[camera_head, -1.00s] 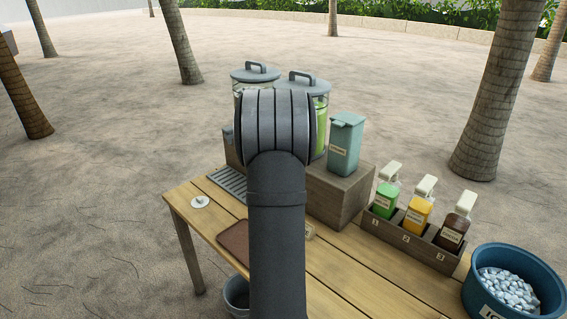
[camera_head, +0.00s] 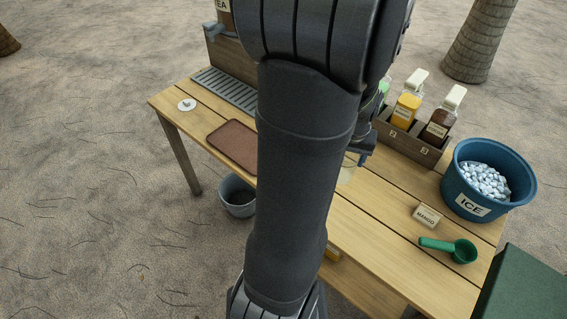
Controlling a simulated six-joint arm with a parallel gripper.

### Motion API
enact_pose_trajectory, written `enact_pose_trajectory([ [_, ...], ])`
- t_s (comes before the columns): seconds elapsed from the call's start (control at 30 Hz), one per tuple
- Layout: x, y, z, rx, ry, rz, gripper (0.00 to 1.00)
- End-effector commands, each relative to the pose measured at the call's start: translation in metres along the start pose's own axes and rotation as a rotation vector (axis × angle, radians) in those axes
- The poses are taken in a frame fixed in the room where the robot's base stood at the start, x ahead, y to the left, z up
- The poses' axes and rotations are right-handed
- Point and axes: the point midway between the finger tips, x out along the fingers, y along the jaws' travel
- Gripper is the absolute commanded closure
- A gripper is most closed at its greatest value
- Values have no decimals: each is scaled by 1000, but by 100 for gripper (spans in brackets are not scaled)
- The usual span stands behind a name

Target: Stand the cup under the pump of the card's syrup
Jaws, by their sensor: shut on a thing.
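The card (camera_head: 427,216) stands on the table at the right and reads MANGO. A pale, clear cup (camera_head: 347,172) shows in part just right of my arm. My gripper (camera_head: 364,157) shows only in part beside it and is shut on the cup; my arm hides most of both. The syrup pump bottles stand in a numbered wooden rack (camera_head: 418,148) behind and to the right of the cup. The yellow bottle (camera_head: 405,110) is in slot 2 and the dark brown bottle (camera_head: 439,125) in slot 3. The green bottle (camera_head: 384,86) is mostly hidden. The cup is apart from the yellow and brown bottles.
A blue ICE bucket (camera_head: 470,208) and a green scoop (camera_head: 452,248) are at the right. A brown tray (camera_head: 234,143), a drip grate (camera_head: 226,90) and a small white disc (camera_head: 187,104) are at the left. A grey bin (camera_head: 237,196) stands below the table edge.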

Motion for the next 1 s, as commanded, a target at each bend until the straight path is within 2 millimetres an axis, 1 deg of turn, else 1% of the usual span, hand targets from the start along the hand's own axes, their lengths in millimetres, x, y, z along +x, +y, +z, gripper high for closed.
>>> enact_pose_trajectory([
  [0.03,-3,7,6,15,1,2,60],
  [0.13,-6,14,14,28,1,4,60],
  [0.2,-4,14,15,31,0,5,60],
  [0.27,-1,9,14,32,-2,5,60],
  [0.37,11,-7,8,27,-4,4,60],
  [0.6,47,-54,-12,26,-3,5,60],
  [0.7,59,-71,-19,28,-2,5,60],
  [0.83,68,-83,-25,31,-1,5,60],
  [0.93,72,-87,-26,33,0,5,60],
  [1.0,78,-87,-25,34,-2,6,60],
])
